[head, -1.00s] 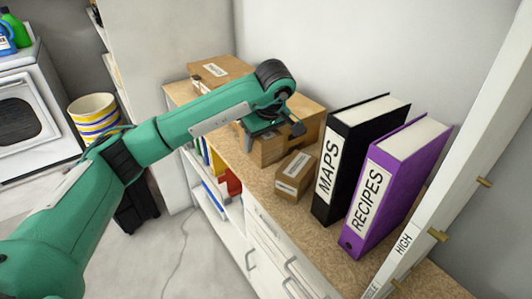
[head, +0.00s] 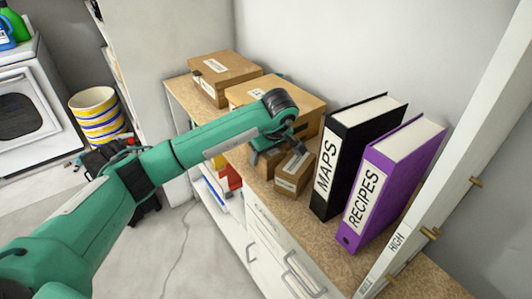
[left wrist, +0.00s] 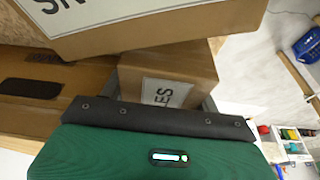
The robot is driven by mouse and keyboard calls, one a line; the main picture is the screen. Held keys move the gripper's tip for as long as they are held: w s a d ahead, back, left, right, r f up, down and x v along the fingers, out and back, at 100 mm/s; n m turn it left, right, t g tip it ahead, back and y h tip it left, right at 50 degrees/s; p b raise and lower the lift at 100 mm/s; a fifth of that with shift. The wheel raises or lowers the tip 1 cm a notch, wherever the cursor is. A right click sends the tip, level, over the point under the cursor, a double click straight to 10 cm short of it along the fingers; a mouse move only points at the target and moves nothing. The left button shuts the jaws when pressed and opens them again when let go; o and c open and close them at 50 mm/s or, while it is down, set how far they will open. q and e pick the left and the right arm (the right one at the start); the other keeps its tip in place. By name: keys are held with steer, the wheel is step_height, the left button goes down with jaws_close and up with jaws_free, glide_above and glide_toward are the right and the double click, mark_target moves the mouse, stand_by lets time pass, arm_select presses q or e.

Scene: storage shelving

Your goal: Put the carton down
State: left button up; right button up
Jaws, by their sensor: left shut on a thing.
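My left gripper (head: 272,146) reaches over the counter, fingers pointing down, in front of a larger labelled carton. In the left wrist view it is shut on a brown carton (left wrist: 170,68), whose white label ends in "ES". In the head view this carton is mostly hidden by the gripper, so I cannot tell whether its base touches the counter (head: 262,192). A small labelled carton (head: 289,184) stands close to the right of the gripper. My right gripper is in neither view.
The larger carton (head: 307,104) stands behind the gripper and another carton (head: 222,78) at the far left. A black MAPS binder (head: 352,150) and a purple RECIPES binder (head: 398,180) stand to the right. The counter's front strip is clear.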

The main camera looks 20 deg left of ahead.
arm_select(q)
steer(key=shift+f, duration=0.15)
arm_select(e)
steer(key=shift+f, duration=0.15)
arm_select(q)
steer(key=o, duration=1.3)
steer(key=shift+r, duration=0.25)
steer(key=shift+d+r, duration=0.1)
steer(key=shift+r, duration=0.2)
steer(key=b+v, duration=0.1)
steer(key=v, duration=0.9)
steer(key=shift+b, duration=0.4)
steer(key=shift+s+d+r, duration=0.15)
steer(key=shift+s+r, duration=0.05)
steer(key=shift+r, duration=0.4)
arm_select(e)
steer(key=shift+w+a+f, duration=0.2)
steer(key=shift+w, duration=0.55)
